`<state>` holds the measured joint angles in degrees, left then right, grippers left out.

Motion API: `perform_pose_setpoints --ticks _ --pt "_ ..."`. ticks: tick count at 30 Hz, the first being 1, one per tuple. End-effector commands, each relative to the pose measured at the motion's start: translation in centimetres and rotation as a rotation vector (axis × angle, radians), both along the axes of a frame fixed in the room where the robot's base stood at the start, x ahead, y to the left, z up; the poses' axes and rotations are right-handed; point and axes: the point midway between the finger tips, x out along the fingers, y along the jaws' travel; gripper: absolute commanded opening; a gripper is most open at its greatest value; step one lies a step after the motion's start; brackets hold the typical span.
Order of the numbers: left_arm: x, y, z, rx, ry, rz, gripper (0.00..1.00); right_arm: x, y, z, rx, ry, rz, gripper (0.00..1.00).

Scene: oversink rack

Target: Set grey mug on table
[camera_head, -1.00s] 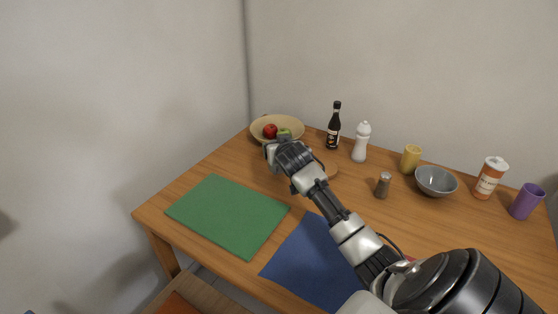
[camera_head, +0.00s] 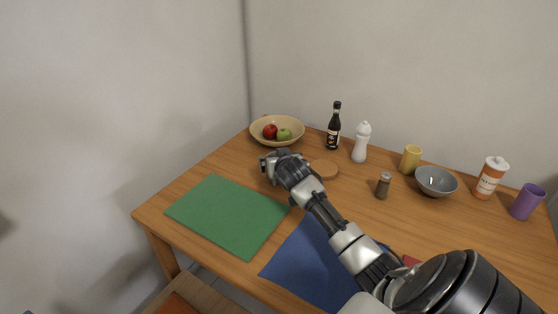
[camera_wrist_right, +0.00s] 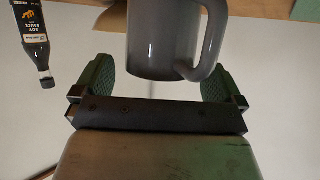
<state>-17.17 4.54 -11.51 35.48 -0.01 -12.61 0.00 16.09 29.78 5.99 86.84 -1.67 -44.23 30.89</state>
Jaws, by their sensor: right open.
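The grey mug (camera_wrist_right: 165,40) fills the upper middle of the right wrist view, its handle (camera_wrist_right: 212,40) to the right; its far end is cut off by the frame. My right gripper (camera_wrist_right: 160,72) is open, with one green-padded finger on each side of the mug and gaps between pads and mug. In the head view my right gripper (camera_head: 268,164) is over the left part of the wooden table (camera_head: 190,190), behind the green mat; I cannot make out the mug there. My left gripper is not in view.
A green mat (camera_head: 225,215) and blue mat (camera_head: 305,265) lie in front. Yellow cup (camera_head: 411,158) and grey bowl (camera_head: 436,182) are right.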

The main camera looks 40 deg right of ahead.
Motion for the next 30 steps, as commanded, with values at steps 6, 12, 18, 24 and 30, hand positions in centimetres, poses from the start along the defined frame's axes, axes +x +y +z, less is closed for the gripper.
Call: perform_pose_setpoints --ticks 6,12,18,24,30 --pt "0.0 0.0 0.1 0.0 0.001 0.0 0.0 -0.4 0.2 0.4 0.0 0.0 0.001 1.0" --pt "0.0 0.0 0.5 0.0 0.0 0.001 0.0 -2.8 1.6 1.6 -0.001 -0.001 0.002 1.0" --pt "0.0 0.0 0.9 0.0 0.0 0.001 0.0 -6.2 3.4 3.1 0.001 -0.001 0.001 1.0" --pt "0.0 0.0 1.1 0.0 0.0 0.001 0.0 -8.7 4.8 4.3 0.0 0.0 0.0 1.0" --pt "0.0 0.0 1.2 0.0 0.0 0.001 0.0 -9.7 5.3 4.8 0.0 0.0 -0.001 1.0"
